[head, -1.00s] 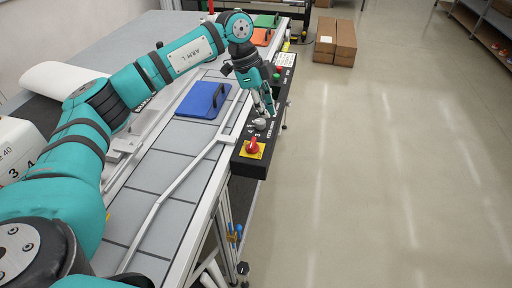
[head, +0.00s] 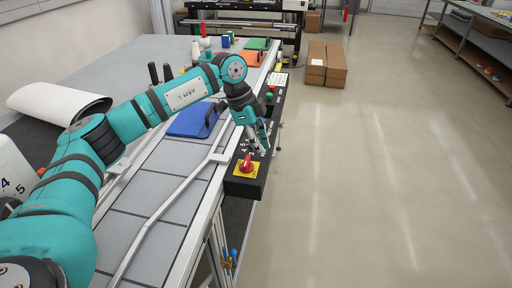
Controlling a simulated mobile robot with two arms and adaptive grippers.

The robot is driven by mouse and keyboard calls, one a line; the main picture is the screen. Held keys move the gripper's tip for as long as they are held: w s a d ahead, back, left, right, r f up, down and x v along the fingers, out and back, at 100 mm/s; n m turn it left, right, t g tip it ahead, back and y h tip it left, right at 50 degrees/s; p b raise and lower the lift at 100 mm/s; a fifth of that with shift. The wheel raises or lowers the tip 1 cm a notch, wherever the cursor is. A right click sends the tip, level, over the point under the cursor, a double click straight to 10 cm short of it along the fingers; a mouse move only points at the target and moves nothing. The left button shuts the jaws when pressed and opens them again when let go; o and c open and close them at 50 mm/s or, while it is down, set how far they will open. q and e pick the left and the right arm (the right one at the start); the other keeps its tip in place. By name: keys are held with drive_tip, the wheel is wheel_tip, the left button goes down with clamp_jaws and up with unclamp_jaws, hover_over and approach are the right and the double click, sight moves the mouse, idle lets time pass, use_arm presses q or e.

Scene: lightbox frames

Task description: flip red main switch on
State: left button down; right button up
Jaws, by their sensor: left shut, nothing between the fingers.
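The red main switch (head: 247,162) is a red rotary knob on a yellow plate (head: 240,172), at the near end of the black control panel (head: 262,184). My left gripper (head: 261,151) is shut and empty. It points down over the panel just beyond the red switch and appears apart from it. The grey selector knob area is largely hidden behind its fingers. A green button and a red button (head: 270,88) sit farther along the panel. My right gripper is not in view.
The panel is fixed along the right edge of a grey tiled table (head: 136,198). A bent metal rail (head: 165,208) runs along that edge. A blue board (head: 192,120) lies left of the gripper. Cardboard boxes (head: 326,66) stand on the open floor at right.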

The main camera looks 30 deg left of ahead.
sight(246, 164)
use_arm(q)
wheel_tip(246, 164, down, 8)
drive_tip(key=p, duration=0.3)
drive_tip(key=shift+a+r, duration=0.1)
drive_tip(key=shift+r, duration=0.15)
drive_tip(key=shift+s+a, duration=0.25)
drive_tip(key=shift+a, duration=0.3)
drive_tip(key=shift+f, duration=0.1)
drive_tip(key=shift+w, duration=0.1)
drive_tip(key=shift+m, duration=0.3)
